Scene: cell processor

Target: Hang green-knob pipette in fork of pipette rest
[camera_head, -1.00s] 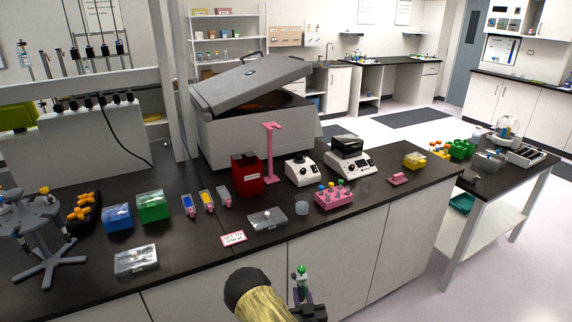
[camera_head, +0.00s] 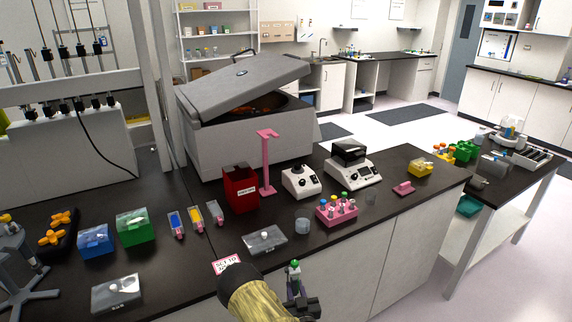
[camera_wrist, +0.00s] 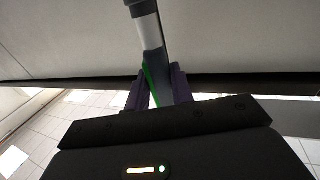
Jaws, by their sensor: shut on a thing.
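The green-knob pipette (camera_head: 294,272) stands roughly upright in my gripper (camera_head: 299,300), in front of the bench's front edge. In the wrist view, my gripper (camera_wrist: 157,92) has its purple fingers shut on the pipette's grey body (camera_wrist: 150,38), with a green strip along it. The pipette's lower end is hidden in the head view. The pipette rest, a tall pink stand (camera_head: 267,165) with a forked top, stands on the bench beyond my gripper, up and slightly left in the picture. Its fork is empty.
A red box (camera_head: 240,190) stands just left of the pink stand, and a white mixer (camera_head: 301,181) just right. A clear box (camera_head: 264,241), a small beaker (camera_head: 302,225) and a pink tube rack (camera_head: 337,211) lie nearer the front edge. A large centrifuge (camera_head: 240,138) stands behind.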

